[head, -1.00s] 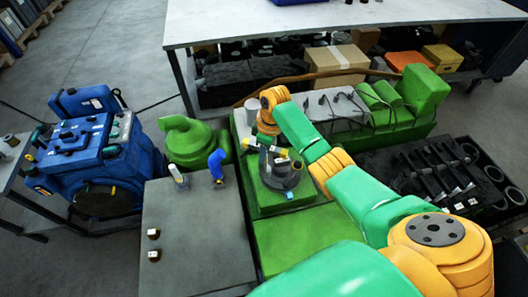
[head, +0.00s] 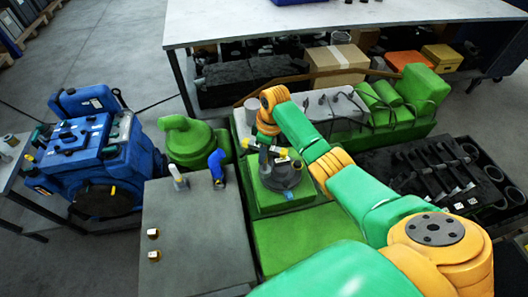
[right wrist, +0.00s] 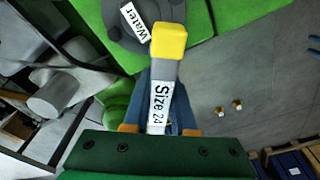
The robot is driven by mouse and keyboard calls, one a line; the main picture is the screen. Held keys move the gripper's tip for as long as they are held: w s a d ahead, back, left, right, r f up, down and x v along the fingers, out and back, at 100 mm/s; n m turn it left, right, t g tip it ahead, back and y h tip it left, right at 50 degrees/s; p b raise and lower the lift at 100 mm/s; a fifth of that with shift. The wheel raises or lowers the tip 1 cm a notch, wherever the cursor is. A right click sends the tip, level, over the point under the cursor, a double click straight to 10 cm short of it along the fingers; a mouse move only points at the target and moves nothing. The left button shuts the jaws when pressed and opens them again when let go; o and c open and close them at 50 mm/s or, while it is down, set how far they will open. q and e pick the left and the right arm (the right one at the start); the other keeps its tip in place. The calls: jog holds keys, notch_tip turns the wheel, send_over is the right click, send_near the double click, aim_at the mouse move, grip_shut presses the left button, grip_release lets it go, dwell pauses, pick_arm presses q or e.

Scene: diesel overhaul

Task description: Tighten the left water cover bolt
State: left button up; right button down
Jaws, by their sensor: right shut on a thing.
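My right gripper (head: 265,143) is shut on a grey tool (right wrist: 165,68) labelled "Size 24", which has a yellow square end. The tool lies over the dark grey round water cover (head: 287,178), whose "Water" label shows in the right wrist view (right wrist: 133,20). The cover sits on the green engine block (head: 262,203). The yellow end is at the cover's edge in the right wrist view. The left water cover bolt is not clearly visible, so I cannot tell whether the tool is on it. My left gripper is not in view.
A grey bench (head: 193,250) at the lower middle holds two brass-coloured bolts (head: 153,234), a blue-handled tool (head: 217,163) and a grey tool (head: 178,176). A blue engine (head: 85,150) stands at left. A dark tray of parts (head: 390,165) lies at right.

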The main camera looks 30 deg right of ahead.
dwell(0.5)
jog(key=shift+r, duration=1.75)
jog(key=shift+r, duration=0.1)
notch_tip(320, 180, up, 6)
jog(key=shift+f, duration=0.1)
jog(key=s+a, duration=0.3)
jog(key=s, duration=0.3)
jog(key=shift+s, duration=0.2)
